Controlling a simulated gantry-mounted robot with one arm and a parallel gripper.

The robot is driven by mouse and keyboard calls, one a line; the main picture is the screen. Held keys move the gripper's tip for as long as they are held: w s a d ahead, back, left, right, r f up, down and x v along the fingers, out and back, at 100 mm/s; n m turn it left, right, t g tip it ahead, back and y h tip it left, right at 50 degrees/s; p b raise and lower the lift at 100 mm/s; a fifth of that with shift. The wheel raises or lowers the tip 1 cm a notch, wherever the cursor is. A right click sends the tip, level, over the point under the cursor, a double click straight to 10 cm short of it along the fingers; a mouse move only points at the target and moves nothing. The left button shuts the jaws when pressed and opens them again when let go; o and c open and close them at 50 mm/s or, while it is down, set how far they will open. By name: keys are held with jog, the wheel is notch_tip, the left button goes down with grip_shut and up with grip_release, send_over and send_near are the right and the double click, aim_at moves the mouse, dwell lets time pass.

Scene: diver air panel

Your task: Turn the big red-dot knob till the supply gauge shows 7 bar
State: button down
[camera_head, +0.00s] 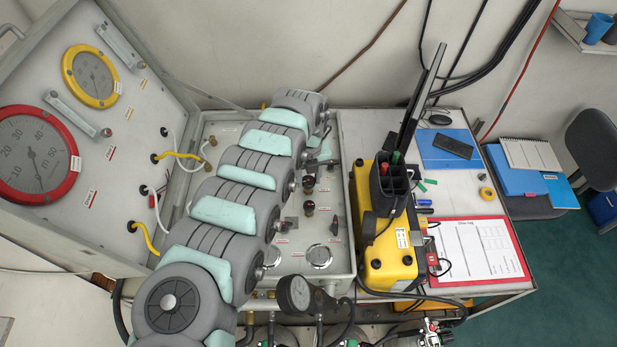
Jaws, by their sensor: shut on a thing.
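My grey arm with pale green pads crosses the console from bottom left. My gripper (323,148) shows as a small dark shape at its far end, low over the panel and partly hidden. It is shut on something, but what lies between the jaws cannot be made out. The big red-dot knob cannot be picked out for certain. A small dark round gauge (294,293) stands at the console's front edge. Its reading is illegible, and I cannot tell whether it is the supply gauge.
The raised panel at left carries a red-rimmed gauge (37,154) and a yellow-rimmed gauge (91,76). A yellow box (389,262) with a black pen holder stands right of the console. Hoses run along the front.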

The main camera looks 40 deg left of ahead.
aim_at(309, 180)
jog(key=c, duration=0.9)
grip_release()
notch_tip(309, 180, up, 11)
jog(key=shift+f+b, duration=0.1)
jog(key=shift+b, duration=0.65)
jog(key=shift+o, duration=0.2)
